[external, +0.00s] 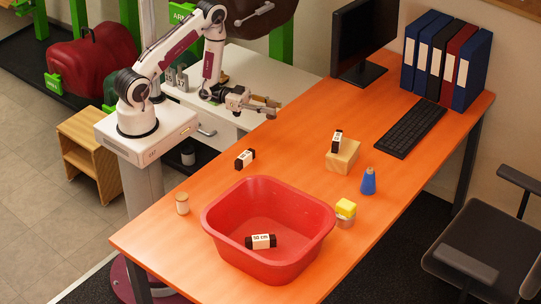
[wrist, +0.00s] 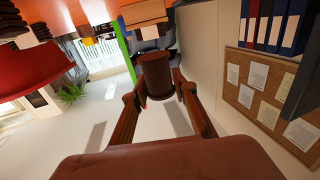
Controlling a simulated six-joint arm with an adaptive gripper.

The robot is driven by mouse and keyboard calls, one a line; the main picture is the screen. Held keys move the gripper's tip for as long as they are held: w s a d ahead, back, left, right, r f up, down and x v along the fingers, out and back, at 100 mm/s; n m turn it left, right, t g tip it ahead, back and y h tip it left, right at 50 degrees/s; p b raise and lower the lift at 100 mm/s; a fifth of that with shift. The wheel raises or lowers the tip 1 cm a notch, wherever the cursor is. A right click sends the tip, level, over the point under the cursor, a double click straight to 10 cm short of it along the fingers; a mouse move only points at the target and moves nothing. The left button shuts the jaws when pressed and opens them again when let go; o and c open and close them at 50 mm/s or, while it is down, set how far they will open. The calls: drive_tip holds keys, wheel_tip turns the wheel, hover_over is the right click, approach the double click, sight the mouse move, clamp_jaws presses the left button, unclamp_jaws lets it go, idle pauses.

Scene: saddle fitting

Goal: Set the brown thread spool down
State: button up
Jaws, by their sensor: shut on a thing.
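My gripper (external: 264,106) is over the back left part of the orange desk (external: 290,135) in the external view, held above the top. In the wrist view, my gripper (wrist: 158,90) has its fingers on either side of the brown thread spool (wrist: 156,75), a dark brown cylinder. The gripper is shut on the spool. In the external view the spool is small and hard to make out at the fingertips.
A red tub (external: 215,215) stands at the desk's front, with a black labelled roll (external: 261,241) inside. Another roll (external: 245,159), a pale spool (external: 182,203), a wooden block (external: 343,158), a blue item (external: 368,182) and a yellow block (external: 345,207) surround it. A keyboard (external: 410,129) lies right.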

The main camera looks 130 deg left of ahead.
drive_tip(key=shift+f, duration=2.9)
drive_tip(key=shift+f, duration=1.9)
drive_tip(key=shift+f, duration=0.15)
drive_tip(key=o, duration=1.1)
drive_tip(key=shift+s, duration=0.1)
